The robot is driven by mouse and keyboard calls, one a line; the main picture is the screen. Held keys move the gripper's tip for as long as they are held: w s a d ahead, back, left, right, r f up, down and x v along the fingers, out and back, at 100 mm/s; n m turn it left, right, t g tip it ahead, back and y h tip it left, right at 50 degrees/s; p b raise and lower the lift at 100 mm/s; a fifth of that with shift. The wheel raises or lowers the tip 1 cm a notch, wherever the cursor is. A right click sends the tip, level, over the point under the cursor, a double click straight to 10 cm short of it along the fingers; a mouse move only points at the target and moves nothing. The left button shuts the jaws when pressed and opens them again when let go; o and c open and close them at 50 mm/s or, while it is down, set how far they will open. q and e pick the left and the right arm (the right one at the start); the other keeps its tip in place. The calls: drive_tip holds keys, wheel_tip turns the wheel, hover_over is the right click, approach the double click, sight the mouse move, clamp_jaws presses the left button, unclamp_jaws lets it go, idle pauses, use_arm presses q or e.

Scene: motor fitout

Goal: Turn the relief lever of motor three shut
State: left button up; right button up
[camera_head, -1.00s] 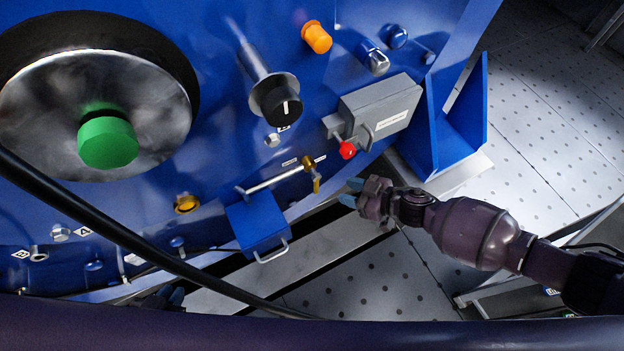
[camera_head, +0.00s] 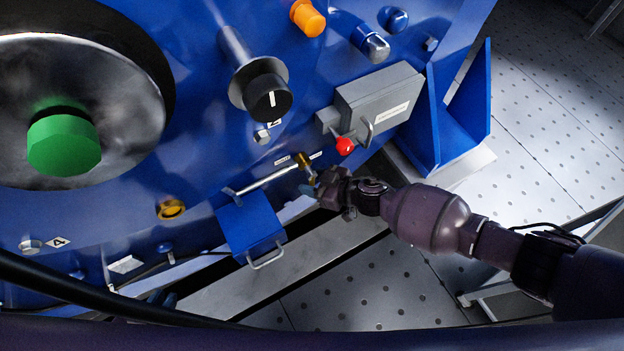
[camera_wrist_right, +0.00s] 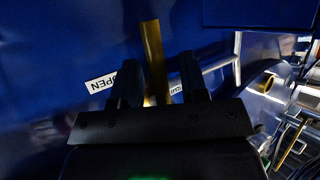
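The brass relief lever (camera_head: 304,162) is on the blue motor housing, at the end of a thin silver pipe, between two small labels. My right gripper (camera_head: 312,187) is at the lever in the head view. In the right wrist view its two dark fingers (camera_wrist_right: 160,82) are apart, with the yellow lever (camera_wrist_right: 152,55) between them, nearer the left finger. An OPEN label (camera_wrist_right: 102,83) is left of the fingers; a partly hidden label (camera_wrist_right: 175,90) shows on the right. My left gripper (camera_head: 165,298) is low at the left, mostly hidden; its opening cannot be told.
A grey box (camera_head: 380,102) with a red knob (camera_head: 344,146) is just right of the lever. A blue box with a handle (camera_head: 250,228) is below left. A black selector knob (camera_head: 268,97) is above. A black cable (camera_head: 90,300) crosses the lower left.

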clamp_jaws()
